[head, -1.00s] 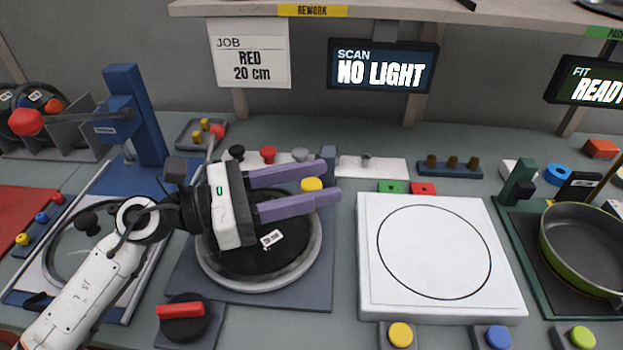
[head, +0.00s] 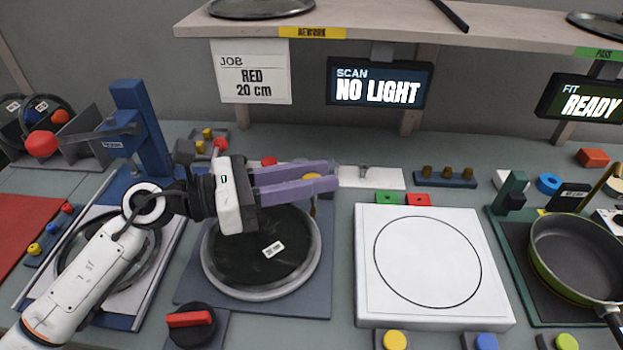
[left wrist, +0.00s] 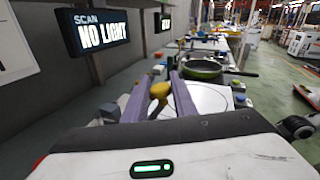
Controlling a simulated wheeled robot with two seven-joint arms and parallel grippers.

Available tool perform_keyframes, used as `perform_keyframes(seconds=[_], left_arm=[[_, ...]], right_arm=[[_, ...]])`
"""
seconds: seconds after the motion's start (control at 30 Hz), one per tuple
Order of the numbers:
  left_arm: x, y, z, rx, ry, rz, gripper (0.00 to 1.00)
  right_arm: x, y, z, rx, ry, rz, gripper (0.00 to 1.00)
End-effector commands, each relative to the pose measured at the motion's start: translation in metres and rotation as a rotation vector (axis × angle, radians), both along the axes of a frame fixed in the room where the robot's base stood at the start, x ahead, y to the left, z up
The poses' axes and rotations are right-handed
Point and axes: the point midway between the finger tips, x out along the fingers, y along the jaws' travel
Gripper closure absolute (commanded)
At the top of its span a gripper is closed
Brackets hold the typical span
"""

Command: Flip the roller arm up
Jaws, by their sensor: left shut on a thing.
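My left gripper (head: 325,176) reaches in from the left above the back right of the round plate. Its two purple fingers are close together, on either side of a yellow knob (left wrist: 159,90) on a thin stalk, and shut on it. This knob seems to be the roller arm's end; the stalk (head: 313,209) shows just below the fingers in the head view. The rest of the arm and its pivot are hidden by the gripper. Under the gripper lies a dark disc (head: 240,262) with a white label, on a grey round plate (head: 310,272). My right gripper is not in view.
A dial with a red handle (head: 190,319) is in front of the plate. A white pad (head: 375,300) with a drawn circle stands to the right, then a green pan (head: 575,255). A blue press (head: 138,130) stands left. A shelf (head: 370,28) runs overhead.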

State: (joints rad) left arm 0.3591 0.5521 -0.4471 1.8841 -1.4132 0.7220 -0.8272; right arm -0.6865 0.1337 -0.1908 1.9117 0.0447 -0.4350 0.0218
Motion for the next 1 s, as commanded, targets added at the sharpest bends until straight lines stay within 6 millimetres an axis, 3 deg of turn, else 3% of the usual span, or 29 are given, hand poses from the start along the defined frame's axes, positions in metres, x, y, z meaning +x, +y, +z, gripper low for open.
perform_keyframes(seconds=[0.03, 0.43, 1.0], left_arm=[[0.007, 0.001, 0.011, -0.003, -0.011, 0.006, 1.00], [0.041, 0.002, 0.039, -0.004, -0.012, 0.011, 1.00], [0.055, 0.002, 0.045, -0.001, -0.007, 0.011, 1.00]], right_arm=[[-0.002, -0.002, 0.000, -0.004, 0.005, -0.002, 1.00], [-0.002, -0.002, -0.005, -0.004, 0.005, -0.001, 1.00], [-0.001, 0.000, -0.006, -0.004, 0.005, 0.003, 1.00]])
